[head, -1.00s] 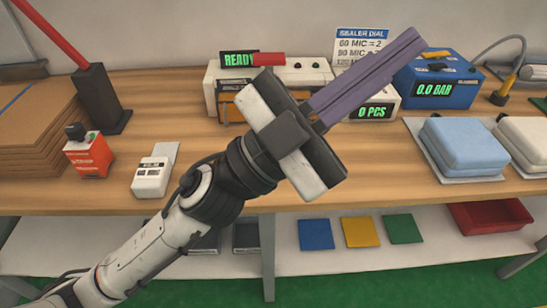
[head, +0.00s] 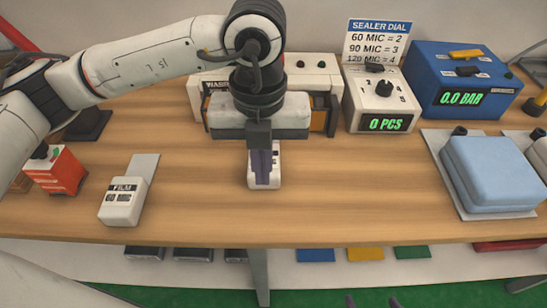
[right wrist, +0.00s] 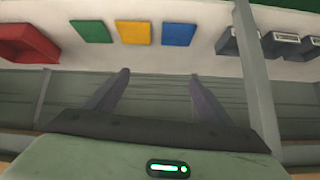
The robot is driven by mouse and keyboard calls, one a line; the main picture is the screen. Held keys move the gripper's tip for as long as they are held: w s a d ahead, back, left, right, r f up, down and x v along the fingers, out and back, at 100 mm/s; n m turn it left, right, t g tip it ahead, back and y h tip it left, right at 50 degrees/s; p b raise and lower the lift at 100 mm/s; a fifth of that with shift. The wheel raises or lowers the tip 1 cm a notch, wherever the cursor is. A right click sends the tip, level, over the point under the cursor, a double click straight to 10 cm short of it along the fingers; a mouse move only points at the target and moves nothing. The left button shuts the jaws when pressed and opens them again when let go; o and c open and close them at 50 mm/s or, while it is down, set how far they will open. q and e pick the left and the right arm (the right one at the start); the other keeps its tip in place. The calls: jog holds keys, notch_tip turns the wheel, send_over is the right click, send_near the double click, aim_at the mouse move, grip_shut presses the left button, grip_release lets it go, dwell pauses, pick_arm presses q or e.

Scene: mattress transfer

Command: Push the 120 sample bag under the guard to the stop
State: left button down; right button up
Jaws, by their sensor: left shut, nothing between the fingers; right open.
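A small white item with a dark mark, probably the 120 sample bag (head: 271,178), lies on the bench in front of the sealer (head: 323,78). Its label is unreadable behind my fingers. My left gripper (head: 262,178) points down over it with its purple fingers together, holding nothing; whether they touch it I cannot tell. The dark and orange guard part (head: 318,119) at the sealer's front is mostly hidden by my gripper and wrist. The stop is not visible. My right gripper (right wrist: 158,80) is open and empty, facing the lower shelf; its tips show at the head view's bottom edge (head: 373,301).
A white FILM device (head: 122,203) with a grey sheet stands left. A 0 PCS box (head: 382,98) and a blue 0.0 BAR unit (head: 462,80) stand right of the sealer. Blue pads (head: 490,172) lie far right. The bench front is clear between.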

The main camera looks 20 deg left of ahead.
pick_arm(q)
jog(key=f, duration=0.6)
jog(key=s+f, duration=0.1)
jog(key=f, duration=0.2)
jog(key=shift+p, duration=0.4)
jog(key=w, duration=0.2)
jog(key=w+p, duration=0.1)
jog(key=shift+w+a+f, duration=0.1)
jog(key=shift+a+f, duration=0.15)
jog(key=shift+a, duration=0.15)
jog(key=shift+w+a, duration=0.15)
jog(key=shift+w, duration=0.35)
pick_arm(e)
jog(key=shift+s+r, duration=0.25)
jog(key=shift+s, duration=0.3)
jog(key=shift+s+r, duration=0.25)
jog(key=shift+s, duration=0.3)
jog(key=shift+s+f, duration=0.1)
